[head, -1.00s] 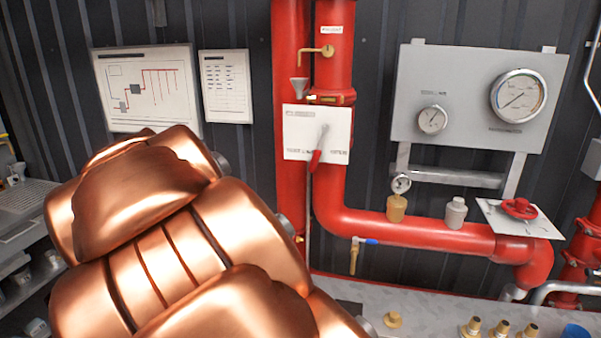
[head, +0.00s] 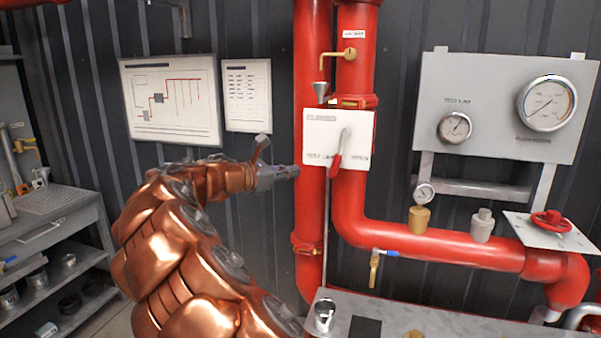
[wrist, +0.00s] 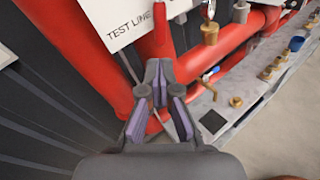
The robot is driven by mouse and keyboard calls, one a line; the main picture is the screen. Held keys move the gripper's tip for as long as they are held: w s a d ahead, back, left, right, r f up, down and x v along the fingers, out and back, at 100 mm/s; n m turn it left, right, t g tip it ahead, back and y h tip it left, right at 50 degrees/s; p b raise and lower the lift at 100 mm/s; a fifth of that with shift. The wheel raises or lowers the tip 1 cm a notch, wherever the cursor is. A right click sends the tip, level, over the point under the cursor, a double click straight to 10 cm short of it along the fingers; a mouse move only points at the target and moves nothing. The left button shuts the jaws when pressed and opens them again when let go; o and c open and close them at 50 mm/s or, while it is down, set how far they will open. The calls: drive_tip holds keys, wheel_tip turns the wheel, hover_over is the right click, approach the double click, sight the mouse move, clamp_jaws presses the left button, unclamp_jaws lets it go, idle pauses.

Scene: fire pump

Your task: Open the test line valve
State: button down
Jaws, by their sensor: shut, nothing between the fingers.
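The test line valve has a white plate (head: 318,131) lettered "TEST LINE" on the red pipes. Its grey lever (head: 346,142) hangs downward and ends in a red grip (head: 336,167). In the wrist view the plate (wrist: 112,18) shows at the top, with the red grip (wrist: 161,35) beyond my fingers. My gripper (head: 294,172) is just left of the plate's lower left edge in the head view, apart from the grip. In the wrist view my gripper (wrist: 159,72) is shut with nothing between its purple-padded fingers.
Right of the valve are a gauge panel (head: 490,105), a small brass-based gauge (head: 420,217) and a red handwheel (head: 552,222). A blue-handled tap (head: 376,262) hangs below the pipe. A metal bench (head: 450,328) runs underneath. Shelves (head: 60,240) stand at left.

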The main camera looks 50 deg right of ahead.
sight(336, 173)
drive_tip(key=p+x, duration=0.2)
drive_tip(key=x, duration=1)
drive_tip(key=shift+s+d+f+p, duration=0.1)
drive_tip(key=shift+d+p, duration=0.1)
drive_tip(key=shift+p, duration=0.15)
drive_tip(key=shift+s+d+f+n+g+h+p, duration=0.1)
drive_tip(key=shift+s+d+f+n+h+p, duration=0.15)
drive_tip(key=shift+s+n, duration=0.25)
drive_tip(key=shift+s+d+f+n+g+h+p, duration=0.1)
drive_tip(key=shift+s+n+h, duration=0.25)
drive_tip(key=shift+s, duration=0.15)
drive_tip(key=shift+s+d+f+n+g+h+p, duration=0.1)
drive_tip(key=shift+s+d+f+n+h+p, duration=0.15)
drive_tip(key=shift+s+n, duration=0.25)
drive_tip(key=shift+r, duration=0.1)
drive_tip(key=shift+a, duration=0.15)
drive_tip(key=shift+w+a, duration=0.2)
drive_tip(key=shift+a, duration=0.3)
drive_tip(key=b+v, duration=0.2)
drive_tip(key=v, duration=1)
drive_tip(key=shift+a, duration=0.4)
drive_tip(key=shift+r, duration=0.15)
